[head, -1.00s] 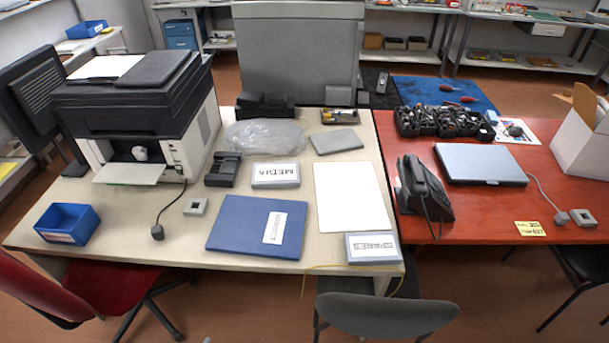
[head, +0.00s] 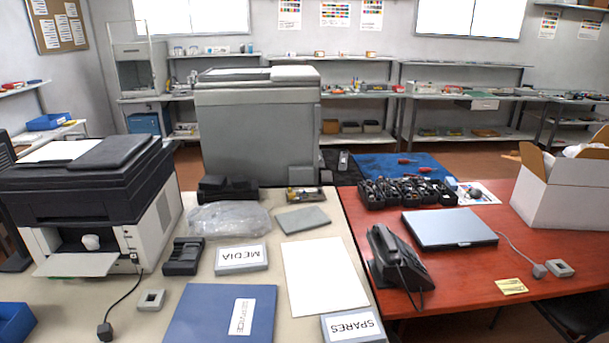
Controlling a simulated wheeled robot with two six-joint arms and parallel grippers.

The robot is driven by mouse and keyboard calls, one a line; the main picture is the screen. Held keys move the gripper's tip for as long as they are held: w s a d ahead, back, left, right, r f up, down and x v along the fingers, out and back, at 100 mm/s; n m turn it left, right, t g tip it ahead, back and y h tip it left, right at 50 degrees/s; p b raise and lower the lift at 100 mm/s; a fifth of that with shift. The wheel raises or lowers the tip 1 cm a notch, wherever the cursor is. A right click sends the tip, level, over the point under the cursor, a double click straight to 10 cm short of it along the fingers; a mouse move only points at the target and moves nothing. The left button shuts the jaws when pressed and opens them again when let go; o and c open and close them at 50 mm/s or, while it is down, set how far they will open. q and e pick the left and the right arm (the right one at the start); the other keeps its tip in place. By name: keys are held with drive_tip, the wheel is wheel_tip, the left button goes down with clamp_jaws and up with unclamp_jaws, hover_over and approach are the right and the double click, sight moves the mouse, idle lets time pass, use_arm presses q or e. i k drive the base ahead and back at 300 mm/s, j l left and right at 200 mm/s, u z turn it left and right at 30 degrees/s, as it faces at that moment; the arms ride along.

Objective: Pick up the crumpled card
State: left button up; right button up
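A small white lump (head: 91,242), possibly the crumpled card, sits in the front opening of the black and white printer (head: 150,228) at the left. It lies just behind the printer's white output tray (head: 76,265). Its far side is hidden inside the opening, and it is too small to tell for sure what it is. Neither of my grippers shows in the head view.
The beige table holds a MEDIA box (head: 241,270), a SPARES box (head: 338,338), a blue binder (head: 200,318), a plastic bag (head: 228,219) and a black cable (head: 122,305). The red table holds a phone (head: 400,260), a laptop (head: 450,228) and an open white carton (head: 560,200).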

sight(90, 241)
drive_tip(key=u, duration=1.3)
